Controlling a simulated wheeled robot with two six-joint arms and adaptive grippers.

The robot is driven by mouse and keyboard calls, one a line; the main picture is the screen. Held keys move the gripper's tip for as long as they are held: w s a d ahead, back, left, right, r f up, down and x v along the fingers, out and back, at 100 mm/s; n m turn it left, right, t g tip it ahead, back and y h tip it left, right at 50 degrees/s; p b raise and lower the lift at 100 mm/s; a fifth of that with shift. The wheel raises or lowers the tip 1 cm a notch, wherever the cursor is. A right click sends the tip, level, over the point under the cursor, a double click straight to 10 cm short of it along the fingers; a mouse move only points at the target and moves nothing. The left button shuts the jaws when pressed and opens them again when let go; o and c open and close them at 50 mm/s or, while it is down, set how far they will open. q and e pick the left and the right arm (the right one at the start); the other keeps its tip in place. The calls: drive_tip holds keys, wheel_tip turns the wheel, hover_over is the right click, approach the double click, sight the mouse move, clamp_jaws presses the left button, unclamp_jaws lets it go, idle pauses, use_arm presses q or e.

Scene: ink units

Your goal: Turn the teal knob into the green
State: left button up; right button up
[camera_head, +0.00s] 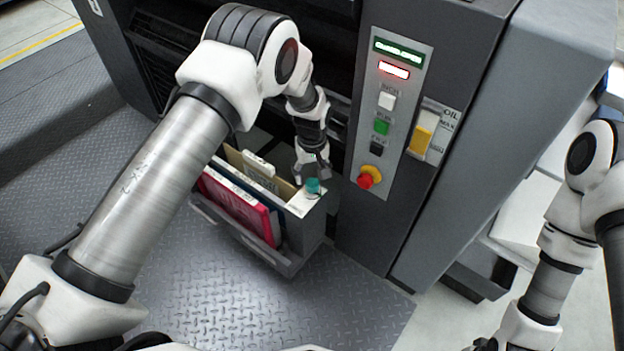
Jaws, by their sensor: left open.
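The teal knob (312,186) sits on top of a pale panel (300,204) at the right end of a grey box on the machine's front. My left gripper (312,176) points down right above the knob, its fingers open and at or around the knob's top. I cannot tell whether the fingers touch it. The scale and any green zone around the knob are too small to make out. My right arm shows at the right edge, but its gripper is not in view.
The grey box (284,262) holds a red folder (238,208) and other flat items. A control panel (398,110) has white, green and black buttons and a red emergency stop (367,178). An oil gauge (424,132) is beside it. The tread-plate floor (230,300) is clear.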

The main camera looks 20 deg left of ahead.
sight(312, 183)
use_arm(q)
wheel_tip(312, 183, up, 9)
drive_tip(key=shift+f, duration=0.15)
idle(0.4)
